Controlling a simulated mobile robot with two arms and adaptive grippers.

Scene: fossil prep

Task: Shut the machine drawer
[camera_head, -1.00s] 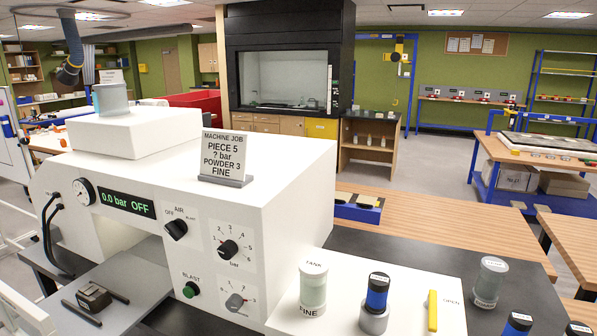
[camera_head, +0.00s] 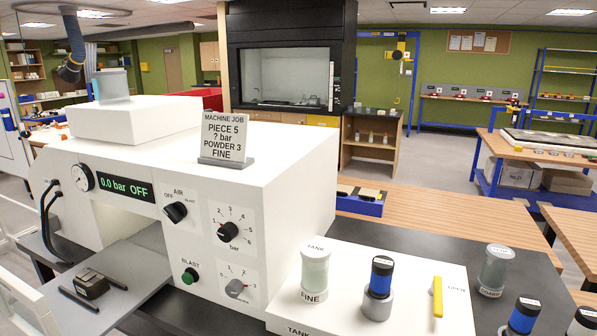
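The machine (camera_head: 285,165) is a large white box with a dial, a green display reading "0.0 bar OFF" and several knobs. Its drawer (camera_head: 146,264) shows as a flat grey tray sticking out of the opening at the lower left, so it stands open. A small dark brown piece (camera_head: 92,285) lies on the tray between two dark bars. A white frame-like part (camera_head: 22,312) shows at the lower left edge; I cannot tell whether it belongs to the drawer. Neither of my grippers is in view.
To the right of the machine, a white panel holds a FINE tank (camera_head: 314,273), a blue-and-grey container (camera_head: 380,275) and a yellow lever (camera_head: 437,297). More containers stand on the dark bench top. A job sign (camera_head: 226,138) stands on the machine.

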